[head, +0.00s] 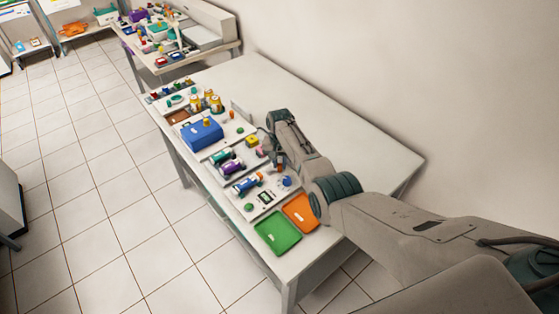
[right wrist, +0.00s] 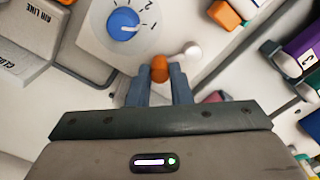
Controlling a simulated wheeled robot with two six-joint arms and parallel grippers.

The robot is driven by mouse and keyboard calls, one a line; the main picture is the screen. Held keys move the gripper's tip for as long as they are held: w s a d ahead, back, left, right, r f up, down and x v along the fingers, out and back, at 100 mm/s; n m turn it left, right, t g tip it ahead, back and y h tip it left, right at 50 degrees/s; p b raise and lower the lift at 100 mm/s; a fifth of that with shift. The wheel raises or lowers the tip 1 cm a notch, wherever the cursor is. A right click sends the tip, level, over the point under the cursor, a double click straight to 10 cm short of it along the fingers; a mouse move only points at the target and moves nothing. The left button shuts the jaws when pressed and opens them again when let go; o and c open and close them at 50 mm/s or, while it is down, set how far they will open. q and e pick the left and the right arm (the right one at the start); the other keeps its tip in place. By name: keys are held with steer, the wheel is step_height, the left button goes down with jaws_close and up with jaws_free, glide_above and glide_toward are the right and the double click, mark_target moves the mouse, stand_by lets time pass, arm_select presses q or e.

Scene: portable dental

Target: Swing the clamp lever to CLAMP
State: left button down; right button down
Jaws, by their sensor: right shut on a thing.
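My right gripper (right wrist: 158,82) points down at the panel, its two fingers closed around an orange knob (right wrist: 159,68), which looks like the end of the clamp lever. The lever's arm and any CLAMP lettering are hidden or cannot be read. In the head view my right gripper (head: 277,160) is over the right side of the table's row of devices, with a bit of the orange knob (head: 279,168) showing below it. My left gripper is not in view.
A block marked AIR LINE (right wrist: 30,35) is at left. Green (head: 278,232) and orange (head: 300,213) trays lie at the table's near end. The wall-side tabletop is clear.

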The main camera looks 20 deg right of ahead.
mark_target(280, 165)
stand_by(0.3)
steer(key=c, duration=1.3)
jaws_free()
step_height(280, 165, up, 11)
steer(key=shift+f+b, duration=0.1)
steer(key=shift+b, duration=0.85)
